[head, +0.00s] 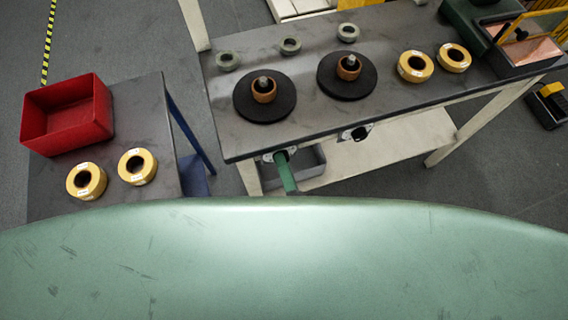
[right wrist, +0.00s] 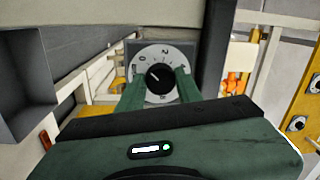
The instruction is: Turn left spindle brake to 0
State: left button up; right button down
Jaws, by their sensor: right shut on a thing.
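The left spindle brake is a black knob (right wrist: 159,77) on a white numbered dial (right wrist: 166,60) in the right wrist view. A light mark slants across the knob toward the upper left; I cannot tell exactly which number it meets. My right gripper (right wrist: 157,84) is shut on the knob, one green finger on each side. In the head view, my right gripper (head: 281,158) reaches the bench's front edge below the left spindle (head: 265,90) and hides most of that dial. My left gripper is not in view.
The right brake knob (head: 358,133) sits farther right on the bench (head: 225,108) front, below the right spindle (head: 347,70). A grey bin (head: 311,160) is under the bench. A side table (head: 148,105) holds a red bin (head: 70,115) and yellow rolls (head: 137,166).

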dwell(0.3)
jog(key=c, duration=0.9)
grip_release()
jog(key=shift+c, duration=0.2)
jog(key=shift+s, duration=0.1)
jog(key=b+v, duration=0.1)
jog(key=v, duration=0.6)
jog(key=shift+s, duration=0.35)
jog(key=shift+d, duration=0.1)
